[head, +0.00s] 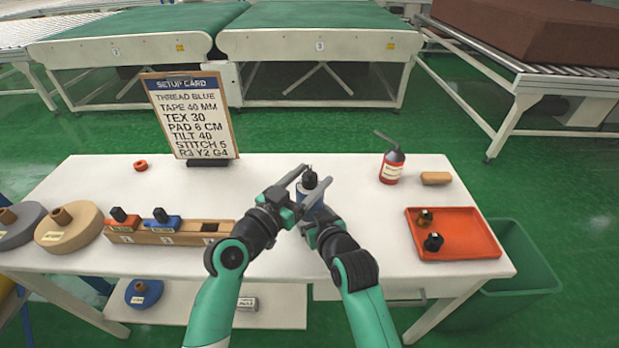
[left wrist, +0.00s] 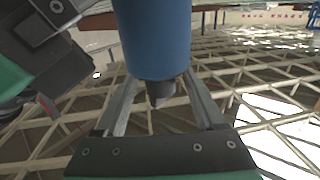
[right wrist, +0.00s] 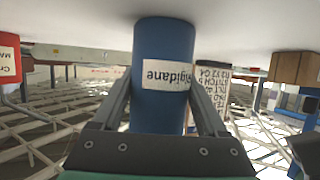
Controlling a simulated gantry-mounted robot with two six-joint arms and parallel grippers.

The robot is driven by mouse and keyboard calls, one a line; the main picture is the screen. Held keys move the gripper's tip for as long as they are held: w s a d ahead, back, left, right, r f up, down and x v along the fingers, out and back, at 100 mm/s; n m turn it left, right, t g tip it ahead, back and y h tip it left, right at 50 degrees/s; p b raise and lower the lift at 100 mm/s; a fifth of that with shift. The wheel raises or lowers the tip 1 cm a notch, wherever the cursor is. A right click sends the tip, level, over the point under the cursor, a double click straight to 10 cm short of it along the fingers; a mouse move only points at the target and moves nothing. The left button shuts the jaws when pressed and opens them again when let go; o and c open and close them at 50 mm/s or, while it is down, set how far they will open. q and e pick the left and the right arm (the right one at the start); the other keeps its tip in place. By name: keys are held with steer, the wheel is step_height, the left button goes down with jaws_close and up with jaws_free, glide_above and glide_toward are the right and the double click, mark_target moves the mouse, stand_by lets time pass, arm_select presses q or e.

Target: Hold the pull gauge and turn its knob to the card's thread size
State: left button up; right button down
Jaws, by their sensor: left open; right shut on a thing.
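The pull gauge (head: 311,196) is a blue cylinder with a black knob (head: 310,178) on top, upright above the table's middle. My right gripper (head: 314,222) is shut on its blue body, which shows a white label in the right wrist view (right wrist: 160,50). My left gripper (head: 316,175) is open, its fingers on either side of the knob with gaps visible. In the left wrist view the dark knob (left wrist: 159,92) sits between those fingers; its setting cannot be read. The setup card (head: 190,115) stands at the back left and reads TEX 30.
A wooden rack (head: 184,238) holds an orange and a blue piece at the left, near large spools (head: 68,228). The table's back middle is clear.

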arm_select(q)
jaws_close()
steer(key=shift+d+f+y, duration=0.1)
steer(key=shift+y, duration=0.2)
steer(key=shift+f+n+t+y, duration=0.1)
steer(key=shift+n+t+y, duration=0.8)
steer(key=shift+n+y, duration=0.5)
steer(key=shift+d+f+n+t+y, duration=0.1)
steer(key=shift+n+t+y, duration=0.2)
steer(key=shift+n+y, duration=0.55)
steer(key=shift+n+t+y, duration=0.3)
steer(key=shift+n+y, duration=0.05)
steer(key=shift+y, duration=0.9)
steer(key=shift+n+y, duration=0.5)
steer(key=shift+y, duration=0.2)
